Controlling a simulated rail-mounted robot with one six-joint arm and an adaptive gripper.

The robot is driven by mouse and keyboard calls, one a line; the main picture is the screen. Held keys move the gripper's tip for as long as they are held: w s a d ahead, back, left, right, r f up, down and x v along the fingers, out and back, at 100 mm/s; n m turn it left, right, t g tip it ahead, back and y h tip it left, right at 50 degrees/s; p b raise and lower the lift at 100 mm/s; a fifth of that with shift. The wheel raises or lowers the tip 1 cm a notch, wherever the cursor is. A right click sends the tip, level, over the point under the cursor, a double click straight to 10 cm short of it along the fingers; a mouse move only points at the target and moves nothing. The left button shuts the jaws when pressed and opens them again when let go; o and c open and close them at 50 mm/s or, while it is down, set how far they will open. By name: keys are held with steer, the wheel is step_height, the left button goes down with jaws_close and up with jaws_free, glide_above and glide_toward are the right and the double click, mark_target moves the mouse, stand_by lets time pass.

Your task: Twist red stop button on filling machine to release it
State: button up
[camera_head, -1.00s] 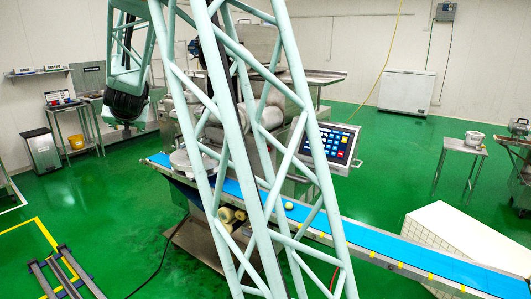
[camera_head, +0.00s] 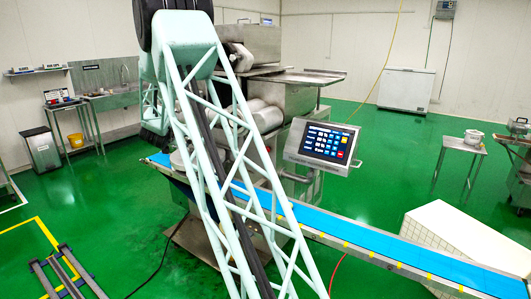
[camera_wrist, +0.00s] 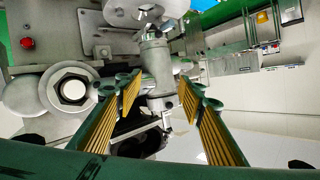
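In the wrist view a round red button (camera_wrist: 27,42) sits on a grey metal plate of the machine at the upper left. In the head view the filling machine (camera_head: 292,96) stands behind my arm. My arm hides part of it, and I cannot make out the gripper or the red button there.
A steel pipe joint (camera_wrist: 155,60) and a large round fitting (camera_wrist: 72,90) are close ahead of the fingers. In the head view a control screen (camera_head: 325,140) stands over the blue conveyor belt (camera_head: 380,238).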

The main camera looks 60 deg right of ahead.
steer(key=s+d+f+m+g+h, duration=0.2)
steer(key=d+f, duration=0.3)
steer(key=d, duration=0.4)
steer(key=m+g+h+p, duration=0.3)
steer(key=m+g+h, duration=0.2)
steer(key=g, duration=0.3)
glide_toward(266, 150)
steer(key=shift+a+f, duration=0.15)
steer(key=shift+a, duration=2.55)
steer(key=shift+d, duration=0.15)
steer(key=shift+d+b, duration=0.6)
steer(key=shift+d, duration=6.15)
steer(key=shift+c, duration=0.7)
steer(key=c, duration=0.7)
